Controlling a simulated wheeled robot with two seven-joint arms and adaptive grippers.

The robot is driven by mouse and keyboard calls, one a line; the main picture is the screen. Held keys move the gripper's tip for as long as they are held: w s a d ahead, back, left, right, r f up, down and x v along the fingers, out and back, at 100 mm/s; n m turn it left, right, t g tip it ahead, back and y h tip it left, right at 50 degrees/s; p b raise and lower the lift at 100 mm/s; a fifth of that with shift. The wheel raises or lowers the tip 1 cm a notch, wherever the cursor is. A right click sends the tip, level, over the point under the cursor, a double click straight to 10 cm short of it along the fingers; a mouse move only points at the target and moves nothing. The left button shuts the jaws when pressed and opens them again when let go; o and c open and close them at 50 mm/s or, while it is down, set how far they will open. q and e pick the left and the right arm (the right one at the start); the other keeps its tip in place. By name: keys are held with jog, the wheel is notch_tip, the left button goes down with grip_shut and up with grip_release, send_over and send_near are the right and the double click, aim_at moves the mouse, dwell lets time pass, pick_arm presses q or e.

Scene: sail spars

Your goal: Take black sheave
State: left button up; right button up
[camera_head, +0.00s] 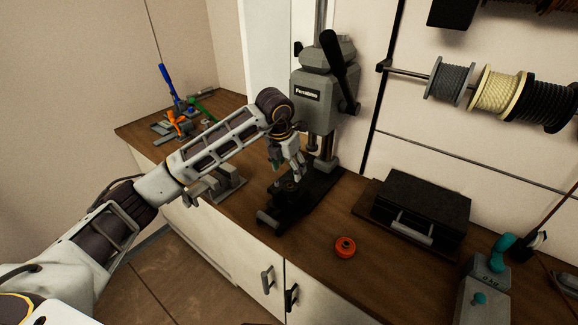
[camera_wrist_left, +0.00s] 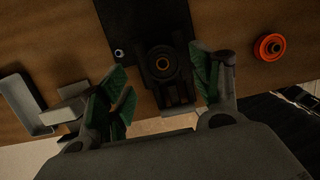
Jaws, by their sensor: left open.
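The black sheave (camera_wrist_left: 163,63) lies on the dark base of the drill press, with a brownish ring at its centre. In the head view the black sheave (camera_head: 289,186) is small and dark against that base, partly covered by my gripper. My left gripper (camera_head: 288,172) points down just above it, open and empty. In the left wrist view the green-padded fingers of the left gripper (camera_wrist_left: 168,90) are spread wide, with the sheave beyond them and between their lines. My right gripper is in neither view.
The drill press (camera_head: 313,112) rises close behind my gripper. A grey vise (camera_head: 222,187) stands left of its base. An orange-red sheave (camera_head: 345,247) lies on the counter to the right, before a black case (camera_head: 421,205). Clamps (camera_head: 178,120) lie at far left.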

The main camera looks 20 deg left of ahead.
aim_at(290, 186)
pick_arm(q)
jog(key=shift+s+b+x, duration=0.25)
jog(key=shift+b+x, duration=0.2)
jog(key=shift+x, duration=0.55)
jog(key=shift+s+a+b+x, duration=0.15)
jog(key=shift+b+x, duration=0.25)
jog(key=shift+x, duration=0.4)
jog(key=shift+s+a+b+x, duration=0.15)
jog(key=shift+b+x, duration=0.25)
jog(key=shift+x, duration=0.45)
jog(key=shift+s+b+x, duration=0.2)
jog(key=shift+b+x, duration=0.2)
jog(key=shift+x, duration=0.4)
jog(key=shift+f, duration=0.1)
jog(key=c, duration=0.6)
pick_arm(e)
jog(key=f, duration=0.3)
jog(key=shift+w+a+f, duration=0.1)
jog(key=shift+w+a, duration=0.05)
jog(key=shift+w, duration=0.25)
